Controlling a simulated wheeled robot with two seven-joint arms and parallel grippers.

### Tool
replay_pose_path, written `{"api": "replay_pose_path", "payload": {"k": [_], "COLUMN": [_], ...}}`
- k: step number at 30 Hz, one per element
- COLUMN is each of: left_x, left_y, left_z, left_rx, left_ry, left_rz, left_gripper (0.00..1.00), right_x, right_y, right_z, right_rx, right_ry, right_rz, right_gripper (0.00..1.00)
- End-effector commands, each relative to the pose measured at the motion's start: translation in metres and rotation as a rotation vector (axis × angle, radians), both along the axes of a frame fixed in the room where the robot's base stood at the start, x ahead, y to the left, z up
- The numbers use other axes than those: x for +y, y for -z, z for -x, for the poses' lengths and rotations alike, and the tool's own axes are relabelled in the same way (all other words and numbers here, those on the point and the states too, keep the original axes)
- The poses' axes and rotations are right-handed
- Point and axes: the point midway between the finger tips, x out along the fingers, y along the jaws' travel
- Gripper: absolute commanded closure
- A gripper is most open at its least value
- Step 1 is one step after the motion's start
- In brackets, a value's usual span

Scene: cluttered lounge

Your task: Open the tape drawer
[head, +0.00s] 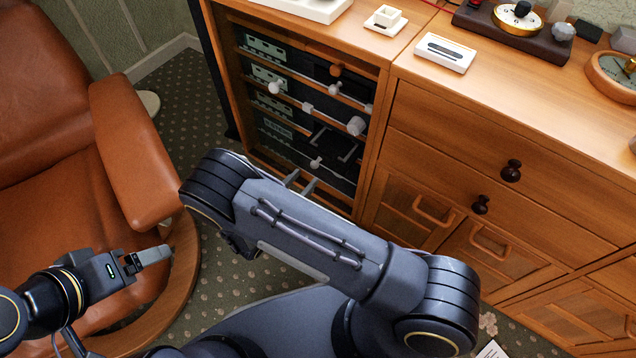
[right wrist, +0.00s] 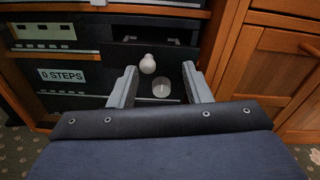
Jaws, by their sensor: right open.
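A wooden cabinet holds a rack of black units (head: 345,75) with white knobs and pale labels; I cannot read which front is the tape drawer. My right gripper (head: 301,184) is at the lower part of this rack. In the right wrist view, my right gripper (right wrist: 160,82) is open. A round white knob (right wrist: 147,64) and a pale disc (right wrist: 162,89) show between its fingers, with no visible grip on either. A label reading "0 STEPS" (right wrist: 62,76) is on the dark front to the left. My left gripper (head: 150,256) is over the chair's edge; its finger gap is unclear.
A brown leather armchair (head: 130,150) stands left of the cabinet. To the right are wooden drawers with dark knobs (head: 511,170) and doors with wooden handles (head: 434,211). The top carries a white cassette-like box (head: 445,53). Patterned carpet lies between chair and cabinet.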

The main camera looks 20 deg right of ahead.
Motion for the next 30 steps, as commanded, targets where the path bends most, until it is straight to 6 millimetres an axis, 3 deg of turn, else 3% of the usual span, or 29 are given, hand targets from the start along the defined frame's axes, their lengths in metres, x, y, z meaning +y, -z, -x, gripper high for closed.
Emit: {"api": "replay_pose_path", "payload": {"k": [1, 6, 21, 30], "left_x": [0.0, 0.0, 0.0, 0.0], "left_y": [0.01, 0.015, 0.032, 0.033], "left_z": [0.0, 0.0, 0.0, 0.0], "left_rx": [0.0, 0.0, 0.0, 0.0], "left_ry": [0.0, 0.0, 0.0, 0.0], "left_rz": [0.0, 0.0, 0.0, 0.0], "left_gripper": [0.17, 0.17, 0.17, 0.17], "right_x": [0.007, 0.015, -0.035, -0.04], "right_y": [0.018, 0.031, 0.032, 0.03], "right_z": [-0.001, -0.004, -0.051, -0.056], "right_rx": [0.004, 0.007, 0.009, 0.009], "right_ry": [-0.048, -0.117, -0.116, -0.116], "right_rz": [0.042, 0.1, 0.097, 0.097], "right_gripper": [0.56, 0.56, 0.56, 0.56]}}
